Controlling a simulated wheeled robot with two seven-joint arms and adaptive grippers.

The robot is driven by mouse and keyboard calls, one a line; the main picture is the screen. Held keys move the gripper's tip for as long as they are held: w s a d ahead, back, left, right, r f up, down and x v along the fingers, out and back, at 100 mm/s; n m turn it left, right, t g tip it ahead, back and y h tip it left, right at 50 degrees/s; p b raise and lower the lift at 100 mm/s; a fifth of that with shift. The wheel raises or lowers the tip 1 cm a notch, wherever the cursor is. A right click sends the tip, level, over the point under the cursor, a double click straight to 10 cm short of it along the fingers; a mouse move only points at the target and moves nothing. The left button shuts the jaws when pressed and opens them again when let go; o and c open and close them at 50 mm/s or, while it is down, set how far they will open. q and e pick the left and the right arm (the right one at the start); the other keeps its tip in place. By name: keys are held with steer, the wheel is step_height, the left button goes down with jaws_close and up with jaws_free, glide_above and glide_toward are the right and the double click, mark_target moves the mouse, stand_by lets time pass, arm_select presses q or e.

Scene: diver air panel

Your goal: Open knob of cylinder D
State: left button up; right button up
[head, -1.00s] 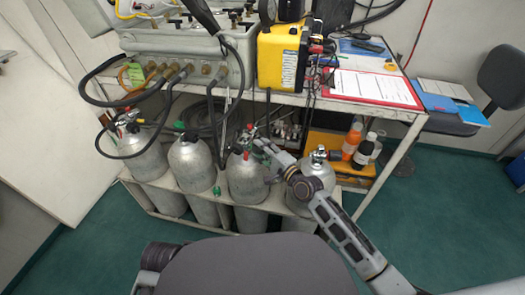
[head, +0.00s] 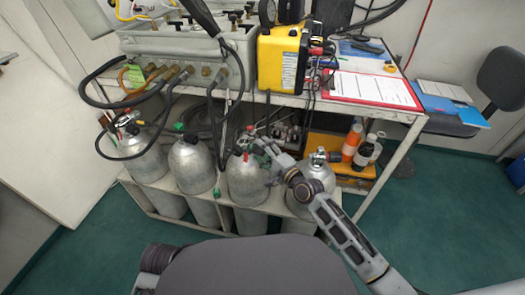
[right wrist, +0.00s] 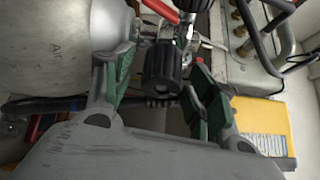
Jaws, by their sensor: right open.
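Several grey gas cylinders stand in a row on the low shelf; I cannot read a letter D on any of them. My right gripper (head: 262,154) is at the valve of the third cylinder from the left (head: 246,182). In the right wrist view its green-padded fingers (right wrist: 160,85) are open, one on each side of a black ribbed knob (right wrist: 163,72). The knob sits between the fingers with gaps visible, and they are not closed on it. The rightmost cylinder (head: 300,207) is partly hidden by my right arm. My left gripper is not in view.
A red hose or handle (right wrist: 162,10) runs close above the knob. Black hoses (head: 100,88) hang from the grey panel (head: 190,45) over the cylinders. A yellow unit (head: 280,62) stands on the table above. Bottles (head: 362,152) stand at right on the shelf.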

steer(key=v, duration=1.1)
steer(key=shift+s+d, duration=0.2)
steer(key=shift+s, duration=0.1)
stand_by(0.5)
